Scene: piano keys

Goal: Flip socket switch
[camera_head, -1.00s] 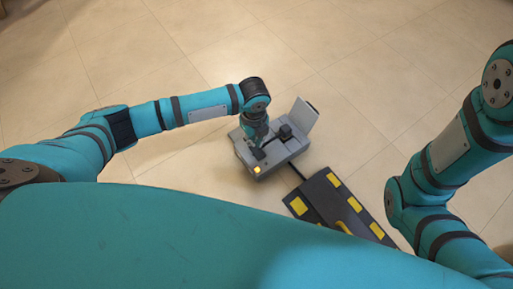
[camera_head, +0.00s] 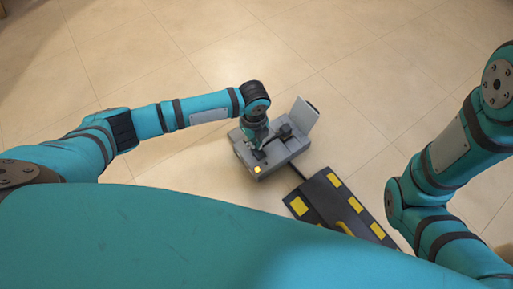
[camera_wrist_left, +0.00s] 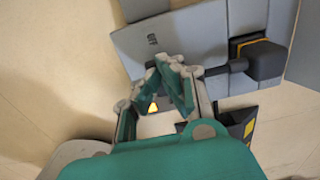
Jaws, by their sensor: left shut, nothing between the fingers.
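A grey socket box (camera_head: 277,164) sits on the floor in the head view, with a small lit yellow-orange spot (camera_head: 257,169) near its front corner. Its grey face (camera_wrist_left: 135,40) also shows in the left wrist view. My left gripper (camera_head: 260,149) reaches down over the box. In the left wrist view its fingertips (camera_wrist_left: 172,66) are together with nothing between them, close over the grey face; I cannot tell if they touch it. A small orange patch (camera_wrist_left: 153,107) shows between the fingers; the gripper hides part of the box. My right gripper is out of view.
A raised grey flap (camera_head: 302,115) stands at the box's back right. A black block with a yellow-orange edge (camera_wrist_left: 265,60) lies right of my fingers. A dark platform with yellow patches (camera_head: 325,205) lies nearby. Tiled floor is open behind.

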